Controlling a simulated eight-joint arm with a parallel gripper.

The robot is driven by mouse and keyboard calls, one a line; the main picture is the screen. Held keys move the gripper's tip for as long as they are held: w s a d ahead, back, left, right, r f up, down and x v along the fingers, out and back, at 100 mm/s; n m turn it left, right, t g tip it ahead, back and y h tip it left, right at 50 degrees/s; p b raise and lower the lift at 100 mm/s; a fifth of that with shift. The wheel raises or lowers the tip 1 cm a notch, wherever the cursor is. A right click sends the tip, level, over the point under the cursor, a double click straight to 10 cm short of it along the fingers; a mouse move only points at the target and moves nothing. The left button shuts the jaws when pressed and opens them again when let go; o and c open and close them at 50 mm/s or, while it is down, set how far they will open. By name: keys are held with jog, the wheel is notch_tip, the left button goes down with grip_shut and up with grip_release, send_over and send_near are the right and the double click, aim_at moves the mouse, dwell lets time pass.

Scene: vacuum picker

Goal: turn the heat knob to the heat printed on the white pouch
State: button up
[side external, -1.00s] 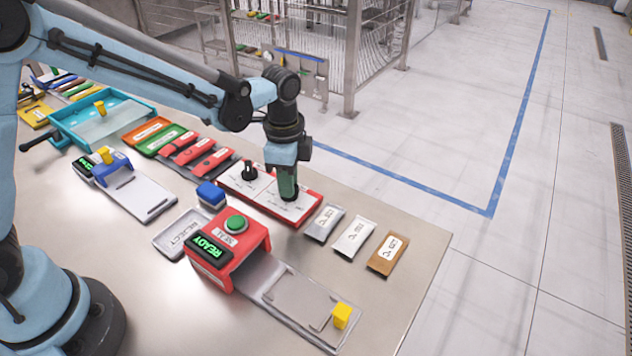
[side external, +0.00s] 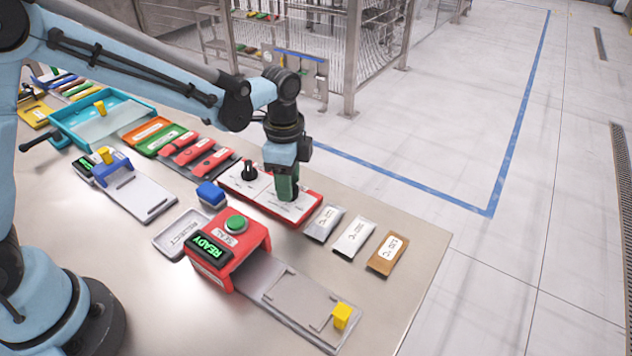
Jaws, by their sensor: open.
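The white pouch (side external: 354,237) lies flat on the table between a grey pouch (side external: 324,223) and a brown pouch (side external: 388,253); its small print is too tiny to read. A red-edged panel with a white face (side external: 236,180) carries two dials. The left black knob (side external: 249,171) stands in plain view. My gripper (side external: 290,194) points down over the right dial of the panel. It is open, with its fingers around or just above that dial's knob, which they mostly hide. I cannot tell which dial is for heat, or whether the fingers touch the knob.
A red sealer (side external: 232,250) with a green button and a READY display stands in front of the panel, with a grey slide plate and yellow handle (side external: 342,316). A blue block (side external: 211,194) and a REJECT tray (side external: 180,233) sit left. The front right tabletop is clear.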

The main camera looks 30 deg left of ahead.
notch_tip(320, 180, up, 12)
dwell(0.6)
jog(key=s+a+f+n+t, duration=0.1)
jog(key=s+a+n+t, duration=0.6)
jog(key=s+n, duration=0.5)
jog(key=shift+s+a+n, duration=0.15)
jog(key=shift+a+n, duration=0.65)
jog(key=shift+a, duration=0.45)
